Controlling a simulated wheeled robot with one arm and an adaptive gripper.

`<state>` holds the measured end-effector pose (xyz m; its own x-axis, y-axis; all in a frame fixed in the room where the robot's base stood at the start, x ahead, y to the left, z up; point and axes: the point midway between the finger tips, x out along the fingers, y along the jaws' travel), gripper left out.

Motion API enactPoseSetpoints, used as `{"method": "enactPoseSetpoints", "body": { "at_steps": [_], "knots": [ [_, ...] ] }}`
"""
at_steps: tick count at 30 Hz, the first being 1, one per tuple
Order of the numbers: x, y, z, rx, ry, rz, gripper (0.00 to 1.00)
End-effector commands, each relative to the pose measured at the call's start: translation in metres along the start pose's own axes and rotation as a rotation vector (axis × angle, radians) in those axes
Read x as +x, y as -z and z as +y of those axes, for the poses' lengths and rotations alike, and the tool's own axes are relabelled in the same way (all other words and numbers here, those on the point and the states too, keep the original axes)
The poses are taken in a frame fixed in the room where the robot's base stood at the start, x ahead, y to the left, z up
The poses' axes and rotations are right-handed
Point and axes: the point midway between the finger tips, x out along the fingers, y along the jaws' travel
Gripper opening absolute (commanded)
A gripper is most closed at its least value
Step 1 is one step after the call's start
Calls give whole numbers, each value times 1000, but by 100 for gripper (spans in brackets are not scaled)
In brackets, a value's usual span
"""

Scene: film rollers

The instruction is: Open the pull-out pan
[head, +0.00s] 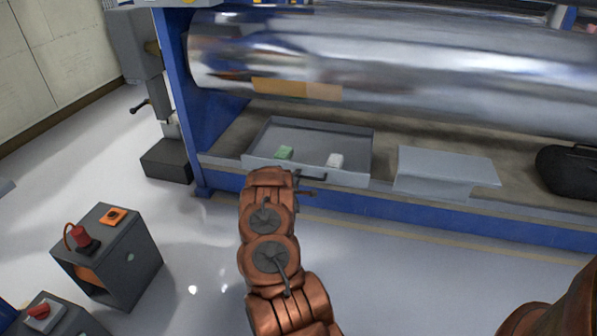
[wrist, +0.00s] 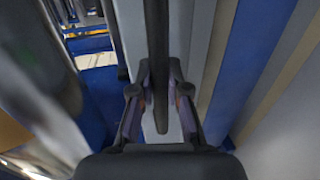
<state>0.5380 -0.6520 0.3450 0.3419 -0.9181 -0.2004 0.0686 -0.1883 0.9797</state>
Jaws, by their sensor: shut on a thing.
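The pull-out pan (head: 365,152) is a shallow grey tray below the big shiny roller, at the front of the machine's lower ledge. Its open top shows, with a small green block (head: 284,153) and a white block (head: 335,160) inside. A dark bar handle (head: 312,178) is on its front wall. My gripper (head: 302,184) is at this handle, its fingers mostly hidden behind my arm in the head view. In the wrist view my gripper (wrist: 160,95) is shut on the dark handle bar (wrist: 157,40), with one finger on each side.
A grey box-like piece (head: 445,168) and a black bag (head: 568,172) are on the ledge to the right. The metal roller (head: 400,65) runs above. A grey control box (head: 110,255) stands on the floor at left. The floor before the blue beam (head: 400,217) is clear.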

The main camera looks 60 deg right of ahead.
Motion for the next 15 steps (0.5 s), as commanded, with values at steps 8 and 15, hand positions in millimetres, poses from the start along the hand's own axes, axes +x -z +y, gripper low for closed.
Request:
{"method": "enactPoseSetpoints", "body": {
  "at_steps": [8,15],
  "knots": [
    [-49,1,-4,-5,7,2,0],
    [-97,1,-14,-4,7,3,0]
  ]
}}
